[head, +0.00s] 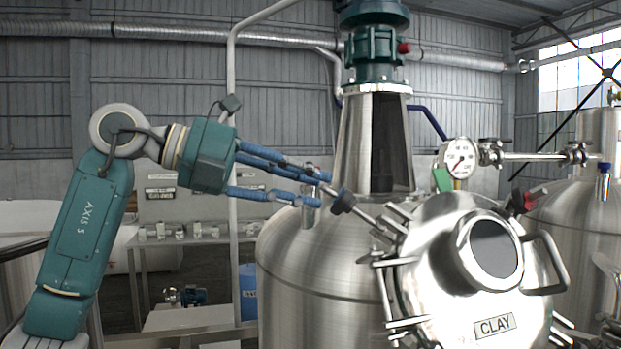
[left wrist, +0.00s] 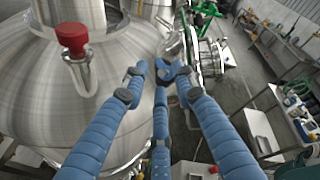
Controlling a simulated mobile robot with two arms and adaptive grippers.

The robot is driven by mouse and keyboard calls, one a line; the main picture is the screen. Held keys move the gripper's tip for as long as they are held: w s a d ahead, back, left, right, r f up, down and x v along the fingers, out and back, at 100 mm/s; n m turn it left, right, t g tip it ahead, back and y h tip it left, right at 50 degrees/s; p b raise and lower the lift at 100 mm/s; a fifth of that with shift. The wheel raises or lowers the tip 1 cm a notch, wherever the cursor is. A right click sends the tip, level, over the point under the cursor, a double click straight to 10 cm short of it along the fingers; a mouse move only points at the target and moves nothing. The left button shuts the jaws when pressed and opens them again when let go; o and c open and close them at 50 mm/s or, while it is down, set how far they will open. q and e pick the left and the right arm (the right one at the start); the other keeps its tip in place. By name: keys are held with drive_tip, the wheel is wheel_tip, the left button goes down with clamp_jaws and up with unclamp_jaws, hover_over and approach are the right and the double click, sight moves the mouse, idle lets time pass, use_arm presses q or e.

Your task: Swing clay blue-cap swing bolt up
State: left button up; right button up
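The clay tank's round steel lid (head: 428,262) carries a CLAY plate (head: 494,326) and a round port with a dark centre. A rod with a dark cap (head: 343,201) sticks out at the lid's upper left, and a red-capped one (head: 525,200) at its upper right. I see no clearly blue cap on the clay lid. My right gripper is not in view.
A pressure gauge (head: 460,158) and a pipe stand behind the lid. A blue-capped metal fitting (head: 604,168) is by the right-hand tank. In the left wrist view, a red-capped stem (left wrist: 72,40) rises from a tank top. A bench (head: 180,240) stands behind my left arm.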

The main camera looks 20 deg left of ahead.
use_arm(q)
drive_tip(key=shift+d, duration=0.4)
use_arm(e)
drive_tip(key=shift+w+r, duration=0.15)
use_arm(q)
drive_tip(key=shift+w+f, duration=0.1)
drive_tip(key=c, duration=0.6)
clamp_jaws()
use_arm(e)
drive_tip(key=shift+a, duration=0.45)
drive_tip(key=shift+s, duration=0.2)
